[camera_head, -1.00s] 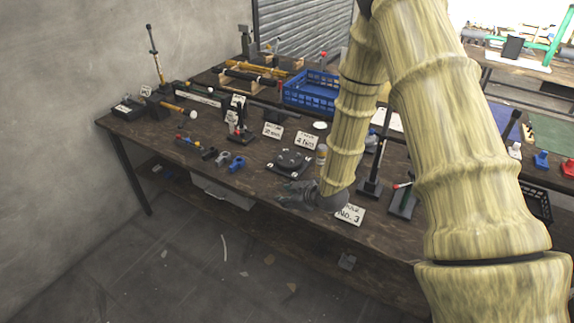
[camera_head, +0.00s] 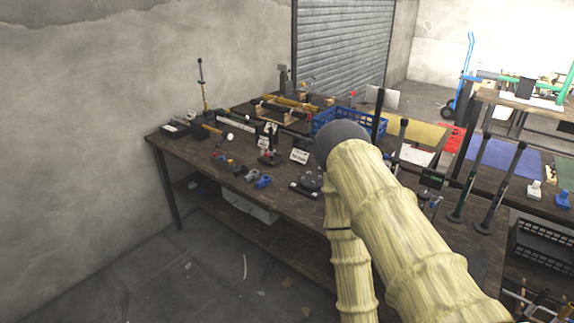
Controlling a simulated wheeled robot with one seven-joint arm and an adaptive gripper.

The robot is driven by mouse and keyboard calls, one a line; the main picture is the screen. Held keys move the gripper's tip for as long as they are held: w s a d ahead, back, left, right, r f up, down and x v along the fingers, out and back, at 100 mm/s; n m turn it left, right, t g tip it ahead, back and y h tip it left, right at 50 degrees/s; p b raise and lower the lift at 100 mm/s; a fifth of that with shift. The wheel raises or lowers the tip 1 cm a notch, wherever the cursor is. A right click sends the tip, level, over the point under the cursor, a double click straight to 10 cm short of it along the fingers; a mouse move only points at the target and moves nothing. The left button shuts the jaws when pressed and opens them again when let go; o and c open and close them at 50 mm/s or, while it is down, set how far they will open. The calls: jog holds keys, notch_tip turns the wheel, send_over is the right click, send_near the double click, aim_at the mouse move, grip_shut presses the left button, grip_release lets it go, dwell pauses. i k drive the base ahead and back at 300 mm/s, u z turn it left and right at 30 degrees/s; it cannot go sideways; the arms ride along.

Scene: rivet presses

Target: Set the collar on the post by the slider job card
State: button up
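I cannot tell for sure which piece is the collar. Small grey (camera_head: 251,175) and blue (camera_head: 263,181) parts lie near the front edge of the bench. A white card (camera_head: 299,155) stands behind them; its print is too small to read, so I cannot tell if it is the slider job card. My gripper is not visible; only my pale arm links show.
The dark wooden bench (camera_head: 200,160) carries a blue crate (camera_head: 340,117), a tall upright rod (camera_head: 203,88) at the far left and several long black levers (camera_head: 503,180) at the right. My arm covers the bench's middle. The floor in front is mostly clear.

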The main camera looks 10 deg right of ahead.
aim_at(271, 153)
jog(key=z, duration=0.7)
jog(key=i, duration=0.85)
jog(key=u, duration=0.7)
jog(key=i, duration=0.5)
jog(key=u, duration=0.5)
